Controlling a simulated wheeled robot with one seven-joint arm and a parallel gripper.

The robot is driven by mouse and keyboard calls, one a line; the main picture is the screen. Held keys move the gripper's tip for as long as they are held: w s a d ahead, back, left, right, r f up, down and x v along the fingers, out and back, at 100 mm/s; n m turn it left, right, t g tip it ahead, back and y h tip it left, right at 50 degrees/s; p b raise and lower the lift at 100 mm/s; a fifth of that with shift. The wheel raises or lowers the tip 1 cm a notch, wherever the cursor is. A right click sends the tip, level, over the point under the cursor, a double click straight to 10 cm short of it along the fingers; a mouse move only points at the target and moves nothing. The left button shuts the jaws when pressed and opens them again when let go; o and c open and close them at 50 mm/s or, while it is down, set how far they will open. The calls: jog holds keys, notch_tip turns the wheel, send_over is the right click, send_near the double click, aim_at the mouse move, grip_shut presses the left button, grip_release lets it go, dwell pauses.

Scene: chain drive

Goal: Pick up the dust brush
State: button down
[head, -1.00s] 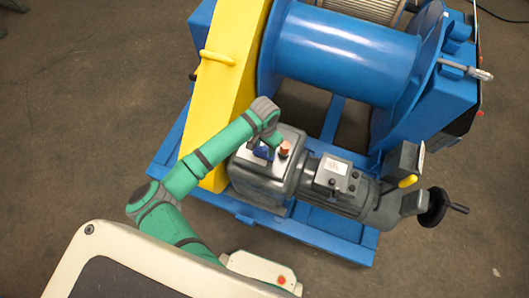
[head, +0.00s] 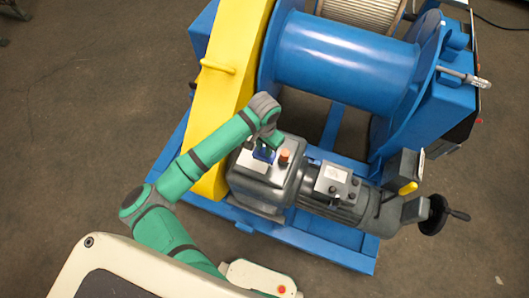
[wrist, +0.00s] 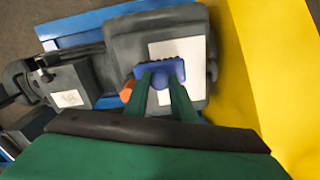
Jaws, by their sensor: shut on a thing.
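The dust brush is a small blue brush (wrist: 160,72) with a dark bristle edge. In the wrist view it sits between the fingertips of my gripper (wrist: 162,84), over the pale plate on top of the grey gearbox housing. In the head view the blue brush (head: 264,155) shows just below the end of my arm, above the housing. My gripper (head: 268,146) is shut on it. I cannot tell whether the brush touches the plate or is held above it.
An orange-red cap (head: 285,156) stands on the grey housing (head: 262,190) close beside the brush. A yellow chain guard (head: 228,90) rises to the left. A grey motor (head: 335,188) lies to the right. The blue drum (head: 345,60) is behind.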

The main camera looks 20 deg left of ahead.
aim_at(264, 150)
notch_tip(264, 150, up, 12)
jog(key=shift+r, duration=0.15)
dwell(0.3)
